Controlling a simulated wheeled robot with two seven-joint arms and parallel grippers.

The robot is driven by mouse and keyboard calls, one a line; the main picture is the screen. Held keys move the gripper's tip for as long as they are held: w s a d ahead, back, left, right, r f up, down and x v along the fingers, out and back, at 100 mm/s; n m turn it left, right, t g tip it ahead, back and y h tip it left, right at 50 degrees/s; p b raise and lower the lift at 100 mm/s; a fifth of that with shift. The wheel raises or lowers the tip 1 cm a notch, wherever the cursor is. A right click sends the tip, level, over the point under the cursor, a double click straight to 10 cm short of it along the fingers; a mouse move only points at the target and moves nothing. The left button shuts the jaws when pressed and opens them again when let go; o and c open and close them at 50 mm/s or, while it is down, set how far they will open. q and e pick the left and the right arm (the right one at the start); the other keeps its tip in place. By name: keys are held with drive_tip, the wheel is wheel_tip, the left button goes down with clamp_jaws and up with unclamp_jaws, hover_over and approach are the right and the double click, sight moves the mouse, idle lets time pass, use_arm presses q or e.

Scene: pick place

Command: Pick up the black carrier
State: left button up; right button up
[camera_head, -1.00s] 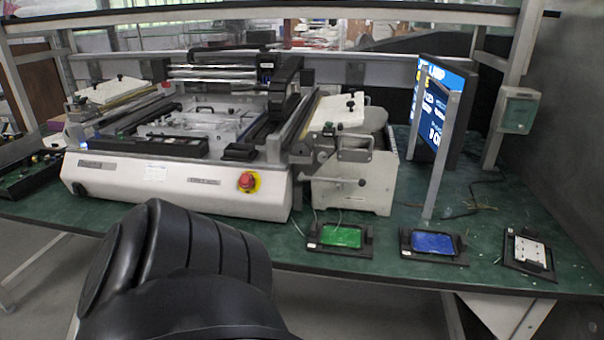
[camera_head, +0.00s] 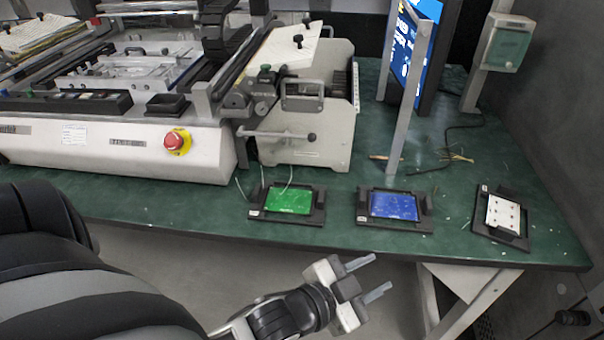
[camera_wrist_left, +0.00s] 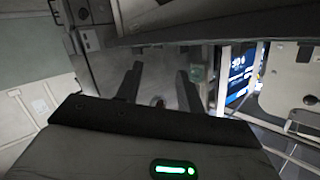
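Three black carriers lie flat on the green table near its front edge. One black carrier (camera_head: 317,207) holds a green board, one black carrier (camera_head: 425,205) holds a blue board, and one black carrier (camera_head: 486,231) at the right holds a white plate. My left gripper (camera_head: 380,273) is in front of the table edge, below the blue-board carrier in the picture. Its two fingers are apart, with nothing between them. The left wrist view also shows the spread fingers (camera_wrist_left: 158,86) and no carrier. My right gripper is not in view.
A large white machine (camera_head: 115,150) with a red button (camera_head: 177,141) stands behind and to the left. A screen (camera_head: 410,45) and its metal post (camera_head: 403,115) rise behind the blue-board carrier. The table (camera_head: 340,168) is clear between the carriers. A loose cable lies at the back right.

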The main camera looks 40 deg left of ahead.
use_arm(q)
drive_tip(key=w+d+r+m+g+h, duration=0.2)
drive_tip(key=d+r+m+h, duration=0.45)
drive_tip(key=m, duration=0.65)
drive_tip(key=w+d+r+m+g+h, duration=0.1)
drive_tip(key=d+r+m+h, duration=0.2)
drive_tip(key=r+m+h, duration=0.85)
drive_tip(key=m+g+y, duration=1.1)
drive_tip(key=m+y, duration=1.1)
drive_tip(key=m, duration=1.2)
hover_over(321, 197)
drive_tip(key=f, duration=0.1)
drive_tip(key=shift+n+y, duration=0.25)
drive_tip(key=shift+y, duration=0.05)
wheel_tip(321, 197, down, 9)
drive_tip(key=shift+f, duration=0.6)
wheel_tip(321, 197, down, 4)
drive_tip(key=shift+f, duration=0.1)
drive_tip(key=shift+f+p, duration=0.3)
drive_tip(key=shift+f, duration=0.2)
clamp_jaws()
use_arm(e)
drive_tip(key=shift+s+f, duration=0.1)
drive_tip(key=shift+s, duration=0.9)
